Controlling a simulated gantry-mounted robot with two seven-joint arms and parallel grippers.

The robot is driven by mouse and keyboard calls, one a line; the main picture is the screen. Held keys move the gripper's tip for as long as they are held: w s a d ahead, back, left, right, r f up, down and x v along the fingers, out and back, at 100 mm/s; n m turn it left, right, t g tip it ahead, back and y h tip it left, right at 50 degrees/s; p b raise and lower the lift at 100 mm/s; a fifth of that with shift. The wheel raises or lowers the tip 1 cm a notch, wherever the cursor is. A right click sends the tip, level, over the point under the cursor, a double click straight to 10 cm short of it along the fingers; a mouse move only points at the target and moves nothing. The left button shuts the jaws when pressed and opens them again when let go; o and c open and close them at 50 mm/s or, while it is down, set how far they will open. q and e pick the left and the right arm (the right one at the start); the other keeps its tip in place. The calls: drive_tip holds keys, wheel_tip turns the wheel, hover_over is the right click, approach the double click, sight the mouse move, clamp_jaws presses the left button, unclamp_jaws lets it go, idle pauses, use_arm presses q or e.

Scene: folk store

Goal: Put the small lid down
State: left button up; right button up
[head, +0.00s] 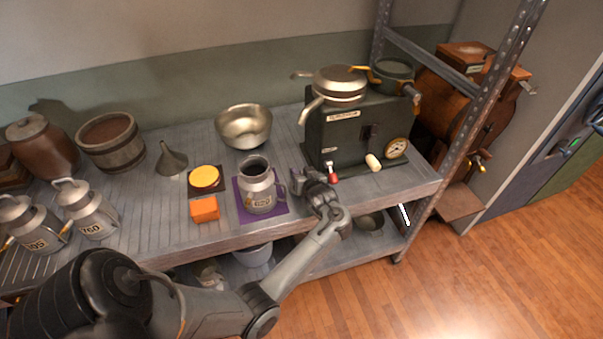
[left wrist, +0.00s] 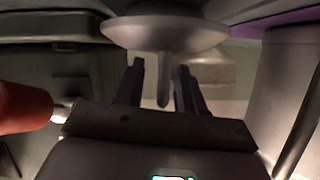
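The small lid (left wrist: 165,32) is a grey metal disc with a narrow stem, near the top of the left wrist view. Its stem extends between the two fingers of my left gripper (left wrist: 160,85), with visible gaps on both sides. My left gripper also shows in the head view (head: 318,185), low over the shelf between the can and the dark machine. The lid is not clearly visible there, and I cannot tell whether it touches the shelf. An open metal can (head: 258,188) stands on a purple mat (head: 242,207). My right gripper is not in view.
The dark machine (head: 340,140) with a red knob (head: 333,179) stands close right of my left gripper. An orange block (head: 205,210), yellow disc (head: 205,177), metal bowl (head: 243,127) and funnel (head: 171,160) stand left and behind. The shelf's front edge (head: 400,200) is near.

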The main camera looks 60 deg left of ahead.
use_arm(q)
drive_tip(key=shift+d+r+p, duration=0.3)
drive_tip(key=shift+d+r, duration=0.05)
drive_tip(key=shift+d, duration=0.2)
drive_tip(key=s+d+m+t+h+p, duration=0.25)
drive_tip(key=d+m+h, duration=0.25)
drive_tip(key=d, duration=0.7)
drive_tip(key=s+d+m+t+h+p, duration=0.1)
drive_tip(key=d+m+t+h, duration=0.3)
drive_tip(key=d, duration=0.7)
drive_tip(key=s+d+m+g+h, duration=0.2)
drive_tip(key=s+d, duration=0.4)
drive_tip(key=s, duration=0.3)
drive_tip(key=s+d+f+m+g+h, duration=0.1)
drive_tip(key=s+d+m+g+h, duration=0.1)
drive_tip(key=s+d+m, duration=0.3)
drive_tip(key=s+d+g, duration=0.1)
drive_tip(key=s+d, duration=0.1)
drive_tip(key=s, duration=0.2)
drive_tip(key=shift+s+h, duration=0.15)
drive_tip(key=shift+h, duration=0.15)
drive_tip(key=shift+d+g, duration=0.1)
drive_tip(key=shift+g, duration=0.15)
